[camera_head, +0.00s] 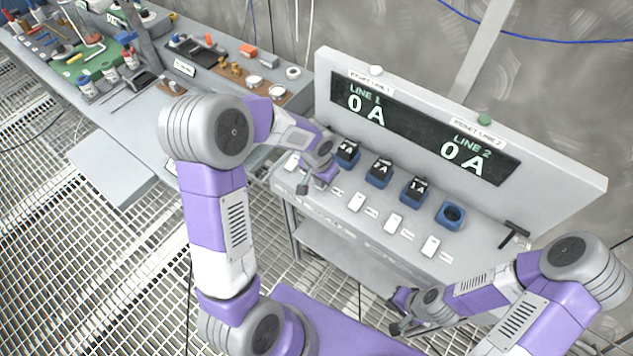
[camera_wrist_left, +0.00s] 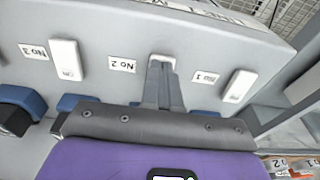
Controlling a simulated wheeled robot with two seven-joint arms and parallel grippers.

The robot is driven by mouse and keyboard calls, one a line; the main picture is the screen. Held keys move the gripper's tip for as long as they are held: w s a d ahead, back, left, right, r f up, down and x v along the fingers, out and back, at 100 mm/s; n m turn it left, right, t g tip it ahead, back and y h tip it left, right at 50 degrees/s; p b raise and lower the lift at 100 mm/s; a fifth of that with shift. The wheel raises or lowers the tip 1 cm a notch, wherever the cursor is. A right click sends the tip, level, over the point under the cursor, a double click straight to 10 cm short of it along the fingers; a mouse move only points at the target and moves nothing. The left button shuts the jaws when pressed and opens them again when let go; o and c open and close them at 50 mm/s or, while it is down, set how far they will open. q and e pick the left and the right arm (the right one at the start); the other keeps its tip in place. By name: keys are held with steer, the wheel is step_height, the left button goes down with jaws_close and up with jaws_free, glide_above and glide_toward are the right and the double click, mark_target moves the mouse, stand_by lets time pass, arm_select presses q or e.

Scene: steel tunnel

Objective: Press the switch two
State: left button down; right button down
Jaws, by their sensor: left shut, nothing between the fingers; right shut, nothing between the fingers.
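Switch two is a white rocker, its top end showing (camera_wrist_left: 163,60) beside the No 2 label (camera_wrist_left: 122,65) in the left wrist view. My left gripper (camera_wrist_left: 162,70) is shut and empty, its fingers over this switch and hiding most of it; I cannot tell whether they touch it. In the head view my left gripper (camera_head: 308,185) is over the left part of the panel, and switch two is hidden there. My right gripper (camera_head: 398,312) is shut and empty, in front of the panel's lower edge.
White switches stand either side: No 1 (camera_wrist_left: 238,85) and No 3 (camera_wrist_left: 67,60). Several blue sockets (camera_head: 415,190) line the panel behind. The display (camera_head: 405,122) reads 0 A for both lines. A cluttered workbench (camera_head: 110,130) stands at the left.

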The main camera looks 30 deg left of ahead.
arm_select(q)
steer(key=shift+s+a+f, duration=0.1)
steer(key=shift+s+f, duration=0.45)
steer(key=shift+f, duration=0.1)
steer(key=shift+w, duration=0.1)
steer(key=shift+w+r, duration=0.35)
steer(key=shift+w, duration=0.25)
steer(key=shift+w+r+p, duration=0.15)
steer(key=shift+r+p, duration=0.35)
steer(key=shift+p, duration=0.05)
steer(key=r+p, duration=0.2)
steer(key=r, duration=0.1)
steer(key=r+p, duration=0.1)
steer(key=shift+s+r, duration=0.2)
steer(key=shift+s, duration=0.1)
step_height(320, 180, up, 9)
steer(key=s+p, duration=0.1)
steer(key=shift+s, duration=0.25)
